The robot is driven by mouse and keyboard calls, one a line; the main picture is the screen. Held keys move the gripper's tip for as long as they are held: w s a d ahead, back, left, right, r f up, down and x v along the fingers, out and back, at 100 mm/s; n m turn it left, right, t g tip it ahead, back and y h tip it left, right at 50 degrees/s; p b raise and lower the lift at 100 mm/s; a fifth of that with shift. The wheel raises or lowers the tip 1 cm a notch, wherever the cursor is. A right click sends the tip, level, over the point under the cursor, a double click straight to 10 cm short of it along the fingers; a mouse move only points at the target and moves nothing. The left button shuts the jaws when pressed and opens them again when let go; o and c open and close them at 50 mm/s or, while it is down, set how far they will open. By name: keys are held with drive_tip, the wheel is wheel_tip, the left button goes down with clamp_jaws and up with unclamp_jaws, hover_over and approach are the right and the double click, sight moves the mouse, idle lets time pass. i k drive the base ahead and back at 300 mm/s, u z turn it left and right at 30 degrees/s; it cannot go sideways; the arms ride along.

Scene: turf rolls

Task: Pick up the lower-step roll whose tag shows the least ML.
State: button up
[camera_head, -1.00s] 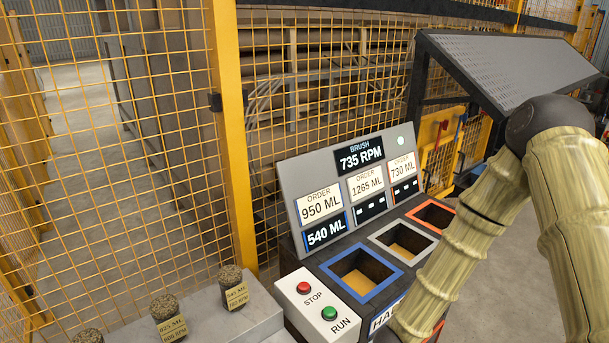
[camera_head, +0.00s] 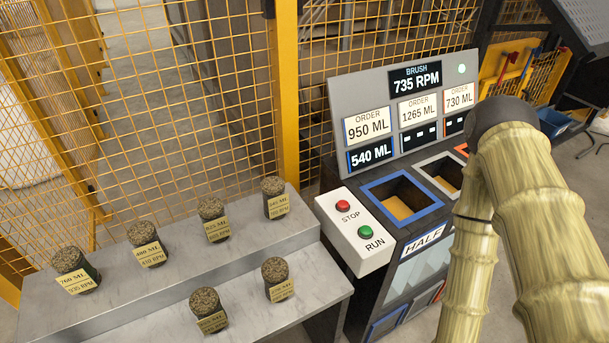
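Two turf rolls stand on the lower grey step (camera_head: 320,282). The right one (camera_head: 275,268) has a tan tag whose ML figure is too small to read surely; it may end in 70. The left one (camera_head: 206,302) has a tag too blurred to read. Any lower-step rolls below the frame edge are out of sight. My arm shows at the right, in front of the console, but my gripper is out of view.
Several tagged rolls, including one marked 760 ML (camera_head: 72,262) and one 480 ML (camera_head: 143,234), stand on the upper step (camera_head: 180,262). A console (camera_head: 400,70) with STOP/RUN buttons and coloured-rim bins is right of the steps. Yellow mesh fencing (camera_head: 180,120) stands behind.

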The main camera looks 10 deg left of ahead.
sight(275, 269)
drive_tip(key=u, duration=1.15)
drive_tip(key=k, duration=0.95)
drive_tip(key=u, duration=0.1)
drive_tip(key=i, duration=0.4)
drive_tip(key=z, duration=0.05)
